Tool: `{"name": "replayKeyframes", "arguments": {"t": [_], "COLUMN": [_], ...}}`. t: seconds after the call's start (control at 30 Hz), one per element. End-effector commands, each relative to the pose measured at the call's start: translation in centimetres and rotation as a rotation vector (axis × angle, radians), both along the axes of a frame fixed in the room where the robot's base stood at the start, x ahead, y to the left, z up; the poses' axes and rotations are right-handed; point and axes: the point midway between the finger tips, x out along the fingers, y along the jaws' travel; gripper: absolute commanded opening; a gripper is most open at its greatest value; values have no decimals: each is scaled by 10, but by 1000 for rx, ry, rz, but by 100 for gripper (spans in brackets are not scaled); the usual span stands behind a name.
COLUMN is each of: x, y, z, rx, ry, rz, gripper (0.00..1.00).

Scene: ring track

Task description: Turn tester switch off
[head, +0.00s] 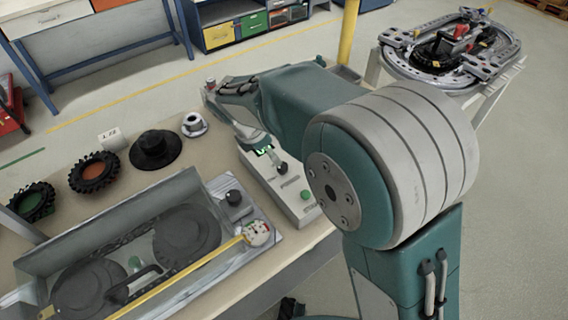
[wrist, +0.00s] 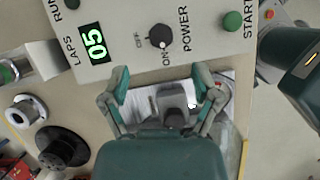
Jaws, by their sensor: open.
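The tester (head: 292,203) is a light grey box on the bench; it fills the top of the wrist view (wrist: 205,57). Its black POWER switch (wrist: 160,36) is a round knob between OFF and ON labels. The white mark on the knob appears to point toward ON. The LAPS display (wrist: 93,43) is lit green and reads 05. A green START button (wrist: 233,21) is to the right. My gripper (wrist: 162,85) is open, its two fingers apart below the knob in the wrist view and not touching it. In the head view my arm partly hides the tester.
A grey tray unit (head: 200,187) with dark discs stands in front on the bench. Black wheels (head: 94,172), a black hub (head: 155,149) and a small white part (head: 194,124) lie behind it. A ring fixture (head: 450,48) stands on a separate table at the back right.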

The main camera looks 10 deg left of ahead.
Motion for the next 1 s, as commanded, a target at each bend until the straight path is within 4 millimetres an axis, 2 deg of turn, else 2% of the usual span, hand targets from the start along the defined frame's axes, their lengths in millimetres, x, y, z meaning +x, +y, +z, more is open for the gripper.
{"name": "replayKeyframes", "arguments": {"t": [0.2,0.4,0.53,0.8,0.97,1.0], "x": [10,17,19,20,20,20], "y": [-13,-21,-23,-24,-24,-24], "z": [-39,-65,-72,-73,-73,-73], "rx": [-2,-1,2,2,2,2], "ry": [2,1,-1,-1,-1,-1], "rz": [-3,-3,-4,-3,-3,-3], "gripper": [79,79,79,79,8,0]}}
